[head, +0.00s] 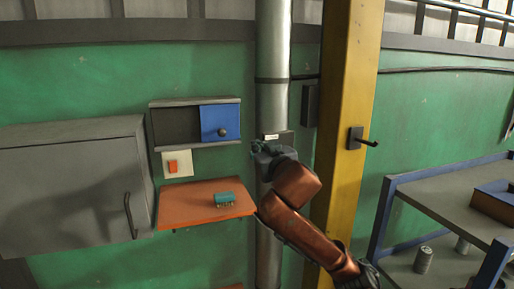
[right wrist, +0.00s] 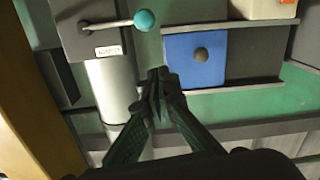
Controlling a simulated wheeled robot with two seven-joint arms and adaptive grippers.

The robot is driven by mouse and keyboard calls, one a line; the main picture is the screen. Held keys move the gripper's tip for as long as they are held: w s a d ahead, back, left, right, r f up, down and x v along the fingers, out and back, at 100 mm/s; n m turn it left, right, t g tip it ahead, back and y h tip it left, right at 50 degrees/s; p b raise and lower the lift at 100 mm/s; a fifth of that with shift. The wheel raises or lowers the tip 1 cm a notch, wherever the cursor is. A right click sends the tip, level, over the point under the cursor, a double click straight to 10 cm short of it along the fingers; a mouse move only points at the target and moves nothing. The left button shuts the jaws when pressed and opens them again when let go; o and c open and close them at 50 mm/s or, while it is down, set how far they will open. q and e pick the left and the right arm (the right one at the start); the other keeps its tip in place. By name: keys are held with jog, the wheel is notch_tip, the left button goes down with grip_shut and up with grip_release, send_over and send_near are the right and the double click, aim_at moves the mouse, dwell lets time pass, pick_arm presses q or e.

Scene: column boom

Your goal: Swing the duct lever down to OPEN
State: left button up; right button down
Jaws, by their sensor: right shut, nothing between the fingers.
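The duct (head: 272,95) is a vertical grey pipe with a small dark lever housing and a white label (head: 271,137). In the right wrist view, which is turned over, the lever (right wrist: 112,24) sticks out sideways from its housing (right wrist: 90,42) and ends in a teal ball (right wrist: 145,20). My right gripper (right wrist: 157,74) is shut and empty, its fingertips beside the duct, apart from the ball. In the head view, my right gripper (head: 259,149) is in front of the duct just below the label, and it and my arm largely hide the lever. My left gripper is out of view.
A blue sliding panel (head: 213,121) with a dark knob and an orange switch (head: 173,166) are left of the duct. An orange shelf (head: 190,209) holds a teal block (head: 224,199). A yellow post (head: 346,95) with a hook (head: 362,139) stands close right of the duct.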

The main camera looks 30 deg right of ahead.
jog(key=p+x, duration=0.4)
jog(key=x, duration=0.4)
jog(key=shift+w+d+r, duration=0.2)
jog(key=shift+w+d, duration=0.05)
jog(key=f, duration=0.1)
jog(key=s+f, duration=0.1)
jog(key=f+p, duration=0.1)
jog(key=shift+s, duration=0.3)
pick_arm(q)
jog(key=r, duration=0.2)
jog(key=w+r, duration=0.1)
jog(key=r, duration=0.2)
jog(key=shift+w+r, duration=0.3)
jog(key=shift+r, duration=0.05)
pick_arm(e)
jog(key=shift+s+f, duration=0.15)
jog(key=shift+f, duration=0.35)
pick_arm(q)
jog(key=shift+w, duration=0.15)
pick_arm(e)
jog(key=shift+s+d, duration=0.1)
